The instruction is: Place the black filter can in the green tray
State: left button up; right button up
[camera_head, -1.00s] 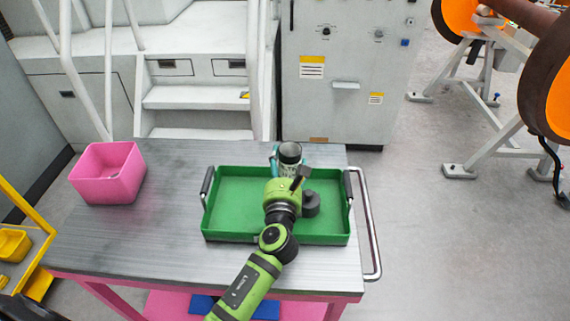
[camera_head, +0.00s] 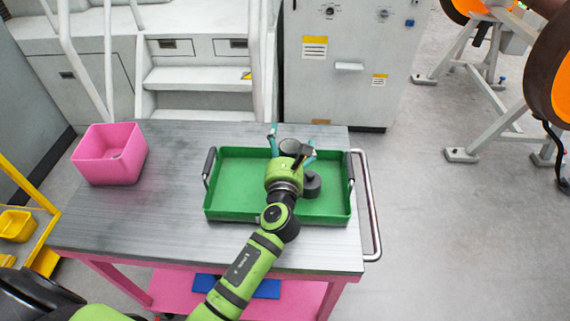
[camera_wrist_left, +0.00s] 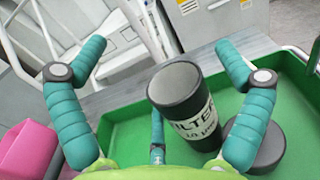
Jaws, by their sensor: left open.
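The green tray (camera_head: 235,185) lies on the table, under my left arm. My right gripper is not in view.
A short dark round piece (camera_head: 312,186) sits in the tray, right of the gripper; it also shows in the wrist view (camera_wrist_left: 256,143). A pink bin (camera_head: 108,160) stands at the table's left. The tray's left part is clear. A metal rail (camera_head: 369,205) edges the table's right.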

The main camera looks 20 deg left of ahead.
pick_arm(q)
jog(key=b+v, duration=0.2)
jog(key=v, duration=1)
